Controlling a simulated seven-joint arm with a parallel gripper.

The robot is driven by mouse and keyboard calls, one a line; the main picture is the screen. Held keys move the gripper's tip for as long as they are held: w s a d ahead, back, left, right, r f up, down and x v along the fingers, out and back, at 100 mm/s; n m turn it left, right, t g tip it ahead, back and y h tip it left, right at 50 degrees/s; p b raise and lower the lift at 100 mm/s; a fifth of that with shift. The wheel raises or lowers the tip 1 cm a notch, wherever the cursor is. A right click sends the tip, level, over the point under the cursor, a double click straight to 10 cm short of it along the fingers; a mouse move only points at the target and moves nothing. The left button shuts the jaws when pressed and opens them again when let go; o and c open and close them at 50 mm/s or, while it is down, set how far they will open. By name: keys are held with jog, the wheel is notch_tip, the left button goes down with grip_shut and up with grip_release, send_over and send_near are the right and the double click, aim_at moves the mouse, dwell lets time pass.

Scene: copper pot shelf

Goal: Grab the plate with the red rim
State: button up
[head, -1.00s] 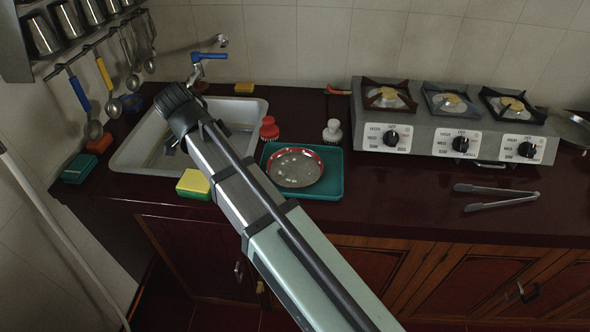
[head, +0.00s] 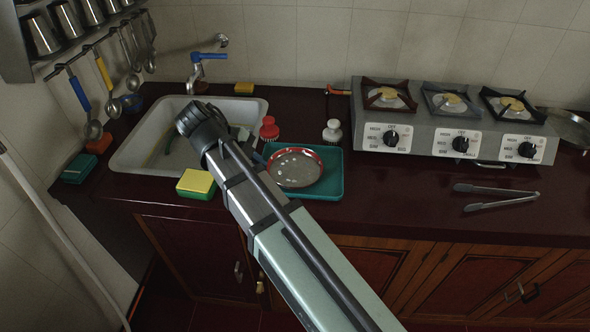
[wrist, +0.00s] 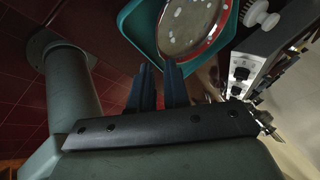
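The plate with the red rim (head: 296,167) is grey with pale spots and lies in a teal tray (head: 333,183) on the dark red counter. In the wrist view the plate (wrist: 186,22) and the tray (wrist: 141,28) are at the top, beyond the fingertips. My gripper (wrist: 159,66) shows two dark blue-grey fingers with a narrow gap between them and nothing seen in it. The fingertips appear close to the tray's edge and the plate's red rim; I cannot tell whether they touch. In the head view my arm mostly hides the gripper, left of the plate.
A red brush (head: 269,129) and a white brush (head: 332,132) stand behind the tray. A yellow-green sponge (head: 196,184) lies at the sink (head: 140,150) front. The stove (head: 450,130) and tongs (head: 495,196) are to the right.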

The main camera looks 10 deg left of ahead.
aim_at(279, 183)
jog(key=shift+x, duration=4.85)
jog(key=shift+s+a+f, duration=0.1)
jog(key=shift+s, duration=0.05)
jog(key=shift+c, duration=0.4)
grip_shut()
